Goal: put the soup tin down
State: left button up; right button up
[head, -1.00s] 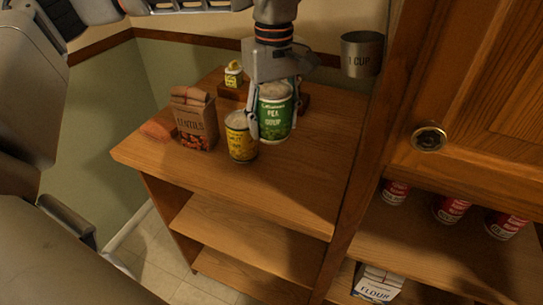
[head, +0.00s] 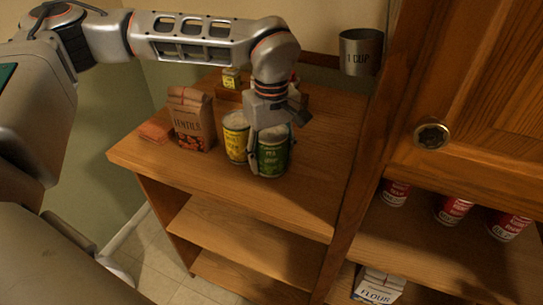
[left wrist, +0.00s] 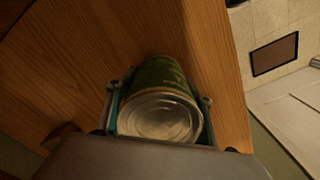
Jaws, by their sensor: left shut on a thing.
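The soup tin (head: 273,156) is a green tin with a pea soup label, upright at the wooden counter (head: 305,185), near its front edge. My left gripper (head: 271,140) is shut on it from above, a finger on each side. In the left wrist view the soup tin (left wrist: 160,108) sits between the fingers with its metal lid toward the camera. Whether its base touches the wood is hard to tell. My right gripper is not in view.
A yellow tin (head: 235,138) stands close on the left of the soup tin. A lentils bag (head: 192,120) and an orange packet (head: 156,131) are farther left. A metal cup (head: 361,52) hangs behind. A wooden cabinet (head: 475,80) bounds the right. Counter to the right of the tin is clear.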

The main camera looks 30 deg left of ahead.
pick_arm(q)
jog(key=shift+f, duration=0.1)
jog(key=o, duration=1.5)
